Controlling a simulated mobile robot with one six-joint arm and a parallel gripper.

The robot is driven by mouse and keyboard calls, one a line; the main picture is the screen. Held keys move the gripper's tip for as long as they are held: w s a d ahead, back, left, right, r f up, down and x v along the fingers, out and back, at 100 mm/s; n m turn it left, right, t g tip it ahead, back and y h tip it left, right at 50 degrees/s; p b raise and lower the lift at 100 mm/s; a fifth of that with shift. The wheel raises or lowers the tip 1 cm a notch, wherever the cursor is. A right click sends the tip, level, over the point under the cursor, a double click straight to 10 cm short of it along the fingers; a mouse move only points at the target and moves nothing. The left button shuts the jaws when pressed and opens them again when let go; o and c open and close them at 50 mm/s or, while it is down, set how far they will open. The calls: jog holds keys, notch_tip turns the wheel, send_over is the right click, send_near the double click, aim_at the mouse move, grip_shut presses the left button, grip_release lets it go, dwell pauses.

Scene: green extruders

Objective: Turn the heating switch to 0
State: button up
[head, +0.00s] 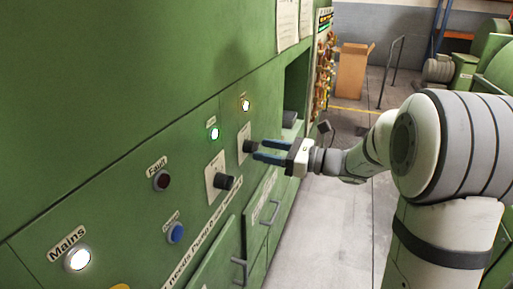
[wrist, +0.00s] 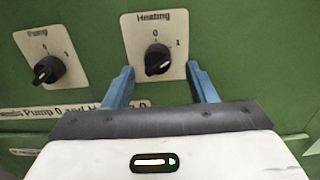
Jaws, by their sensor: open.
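The heating switch (wrist: 157,62) is a black rotary knob on a pale plate labelled "Heating", with 0 marked above it and 1 to its upper right. I cannot tell for sure which mark its pointer is at. The switch also shows in the head view (head: 249,146). My gripper (wrist: 163,84) is open and empty. Its two blue fingers point at the panel, with their tips to the left and right of the knob and slightly below it in the wrist view. In the head view the gripper (head: 254,150) is close to the knob; contact cannot be told.
The pump switch (wrist: 48,69) is a similar knob to the left. The green panel also carries a lit green lamp (head: 214,133), a dark red fault lamp (head: 161,180) and a blue button (head: 176,233). Drawer handles (head: 269,213) stick out below. Open floor (head: 335,225) lies right of the cabinet.

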aim_at(252, 147)
jog(key=x, duration=0.2)
jog(key=shift+a, duration=0.35)
jog(key=shift+c, duration=0.4)
